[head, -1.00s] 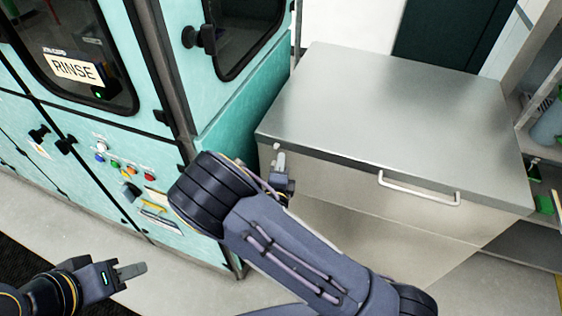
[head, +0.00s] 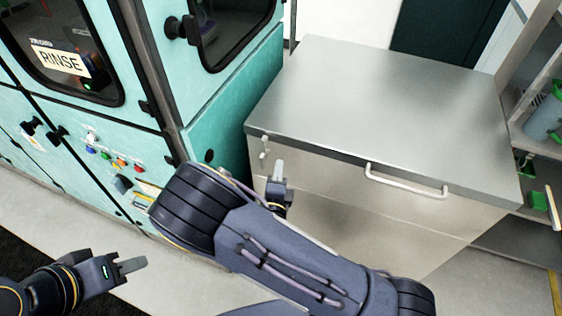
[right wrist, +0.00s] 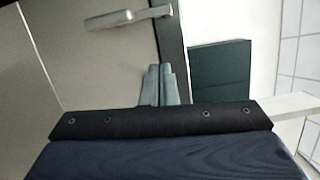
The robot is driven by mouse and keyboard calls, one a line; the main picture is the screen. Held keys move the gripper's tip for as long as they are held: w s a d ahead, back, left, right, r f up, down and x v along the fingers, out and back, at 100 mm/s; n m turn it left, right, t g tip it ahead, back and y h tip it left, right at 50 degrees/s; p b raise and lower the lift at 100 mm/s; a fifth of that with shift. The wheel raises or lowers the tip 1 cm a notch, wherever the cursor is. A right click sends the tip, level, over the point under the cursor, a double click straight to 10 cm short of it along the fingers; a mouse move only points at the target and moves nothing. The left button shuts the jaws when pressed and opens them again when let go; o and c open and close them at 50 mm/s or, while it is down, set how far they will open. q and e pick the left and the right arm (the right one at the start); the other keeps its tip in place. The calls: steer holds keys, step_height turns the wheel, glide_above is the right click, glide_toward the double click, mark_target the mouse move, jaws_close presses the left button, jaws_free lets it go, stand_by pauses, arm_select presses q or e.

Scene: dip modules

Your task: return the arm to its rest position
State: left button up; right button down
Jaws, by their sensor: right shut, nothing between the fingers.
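My right gripper (head: 278,172) is shut and empty, in front of the left end of a steel cabinet's front, just below its lid edge. Its arm crosses the lower middle of the head view, bent at a dark ribbed joint. In the right wrist view its two grey fingers (right wrist: 160,84) lie side by side with nothing between them. My left gripper (head: 130,266) is at the lower left, over the floor, with its grey fingers pointing right. It is seen from the side, so its opening is unclear, and I see nothing held.
The steel cabinet (head: 385,105) has a clear flat top, a front bar handle (head: 405,187) and a small fitting (head: 264,148) near my right gripper. A teal machine (head: 235,105) labelled RINSE stands at the left. A shelf (head: 540,145) with a bottle stands at the right.

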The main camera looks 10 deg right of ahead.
steer(key=b+v, duration=0.1)
steer(key=v, duration=0.5)
steer(key=s+d+r+m+g+h, duration=0.1)
steer(key=s+d+m+g, duration=0.6)
steer(key=m, duration=0.6)
steer(key=s+d+r+m+g+h, duration=0.15)
steer(key=s+d+m+g, duration=0.45)
steer(key=d+m+g, duration=0.6)
steer(key=s+a+r+m+t+y, duration=0.2)
steer(key=r+m+y, duration=0.3)
steer(key=m, duration=0.7)
steer(key=s+a+r+m+t+y, duration=0.3)
steer(key=a+r+m+t+y, duration=0.2)
steer(key=m, duration=0.8)
steer(key=shift+s+a+y, duration=0.2)
steer(key=shift+s+y, duration=0.15)
steer(key=shift+y, duration=0.9)
